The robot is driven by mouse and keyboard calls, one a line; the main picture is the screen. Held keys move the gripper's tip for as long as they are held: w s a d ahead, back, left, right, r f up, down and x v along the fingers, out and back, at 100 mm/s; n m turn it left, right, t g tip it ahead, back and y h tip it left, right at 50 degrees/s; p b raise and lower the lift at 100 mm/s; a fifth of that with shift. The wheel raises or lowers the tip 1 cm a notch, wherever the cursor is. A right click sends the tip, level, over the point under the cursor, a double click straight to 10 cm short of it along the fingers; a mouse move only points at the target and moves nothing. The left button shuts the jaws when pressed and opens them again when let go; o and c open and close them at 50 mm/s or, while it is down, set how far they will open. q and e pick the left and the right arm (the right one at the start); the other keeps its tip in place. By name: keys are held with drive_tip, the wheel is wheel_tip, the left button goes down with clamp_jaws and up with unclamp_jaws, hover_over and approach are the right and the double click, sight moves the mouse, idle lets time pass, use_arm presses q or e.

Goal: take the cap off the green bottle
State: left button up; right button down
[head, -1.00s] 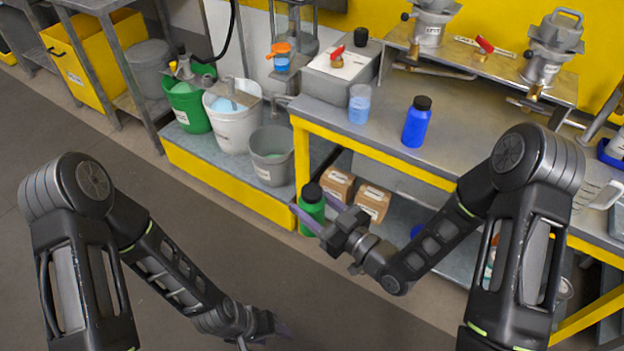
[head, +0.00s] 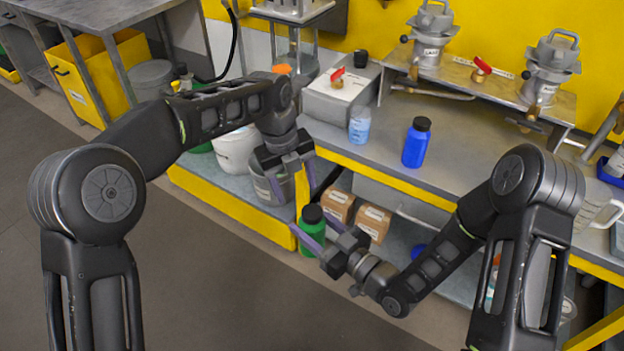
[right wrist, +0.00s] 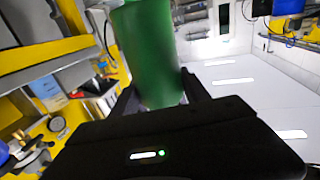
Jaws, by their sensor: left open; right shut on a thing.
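The green bottle (head: 311,234) with its black cap (head: 312,213) stands upright near the yellow bench leg in the head view. My right gripper (head: 319,231) is shut on the bottle's body, below the cap. The right wrist view shows the green body (right wrist: 148,55) between my fingers; the cap is out of that view. My left gripper (head: 293,194) is open and points down, above and slightly left of the cap in the picture. It appears empty and apart from the cap.
A blue bottle (head: 417,143) and a beaker of blue liquid (head: 359,125) stand on the bench top (head: 385,158). Two cardboard boxes (head: 373,222) sit on the shelf behind the green bottle. A grey bucket (head: 268,190) is partly hidden behind my left gripper. Floor at the lower left is clear.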

sight(312, 211)
use_arm(q)
drive_tip(key=s+d+r+m, duration=0.1)
drive_tip(key=s+r+m, duration=0.1)
drive_tip(key=s+d+r+m+y, duration=0.1)
drive_tip(key=s+r+m, duration=0.1)
drive_tip(key=r, duration=0.1)
drive_tip(key=s+d+r+m, duration=0.1)
drive_tip(key=s+r+m, duration=0.1)
drive_tip(key=m, duration=0.1)
drive_tip(key=shift+d+r+y, duration=0.1)
drive_tip(key=shift+r+y, duration=0.25)
drive_tip(key=shift+y, duration=0.05)
drive_tip(key=shift+f, duration=4.05)
drive_tip(key=shift+c, duration=0.4)
clamp_jaws()
